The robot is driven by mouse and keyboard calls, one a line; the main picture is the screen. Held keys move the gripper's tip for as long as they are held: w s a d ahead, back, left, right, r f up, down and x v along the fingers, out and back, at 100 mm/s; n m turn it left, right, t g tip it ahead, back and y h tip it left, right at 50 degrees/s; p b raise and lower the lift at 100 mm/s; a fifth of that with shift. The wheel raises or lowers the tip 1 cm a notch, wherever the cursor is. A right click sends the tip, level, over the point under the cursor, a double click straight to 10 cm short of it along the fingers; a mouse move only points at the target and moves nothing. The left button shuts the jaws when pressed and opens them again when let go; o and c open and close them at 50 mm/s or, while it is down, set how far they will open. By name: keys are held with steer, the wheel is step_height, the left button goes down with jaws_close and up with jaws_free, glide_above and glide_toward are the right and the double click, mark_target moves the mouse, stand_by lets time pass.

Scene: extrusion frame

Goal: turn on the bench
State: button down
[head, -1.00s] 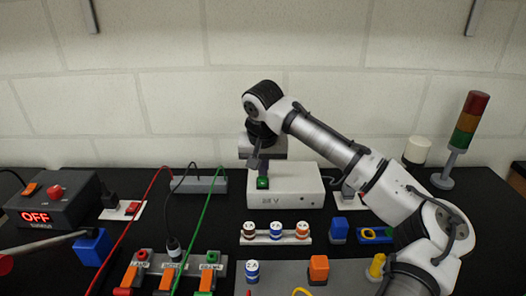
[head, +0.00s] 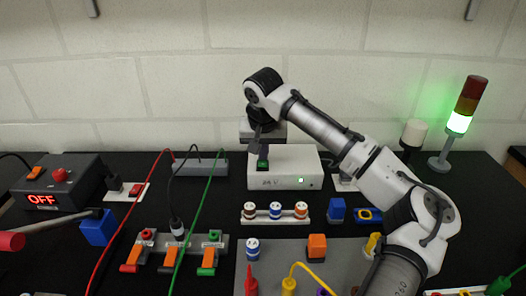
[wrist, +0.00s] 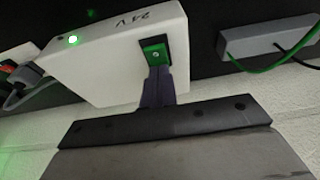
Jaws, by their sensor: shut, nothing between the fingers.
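The white 24 V box (head: 285,170) stands on the black bench near the back wall. Its green switch (head: 263,163) is on the top, and it also shows in the wrist view (wrist: 155,54). A small green light on the box (head: 301,181) is lit, also in the wrist view (wrist: 73,40). My gripper (head: 262,150) is shut and empty, with its fingertips at the green switch; in the wrist view the dark fingers (wrist: 157,72) reach to the switch's edge. The signal tower (head: 461,122) at right glows green. The display (head: 43,200) on the dark unit at left reads OFF in red.
Several orange, red and green levers (head: 172,254) stand at front left, with red, black and green cables running over them. A rack of round fuses (head: 275,213) lies in front of the white box. Blue and orange blocks (head: 317,247) stand at centre right.

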mark_target(263, 164)
steer(key=shift+s+r, duration=0.15)
steer(key=shift+s, duration=0.65)
steer(key=shift+r, duration=0.1)
steer(key=shift+r+p, duration=0.25)
steer(key=shift+p, duration=0.15)
step_height(263, 164, up, 4)
steer(key=p, duration=0.3)
steer(key=shift+r+p, duration=0.15)
steer(key=shift+p, duration=0.15)
step_height(263, 164, up, 9)
steer(key=b, duration=0.2)
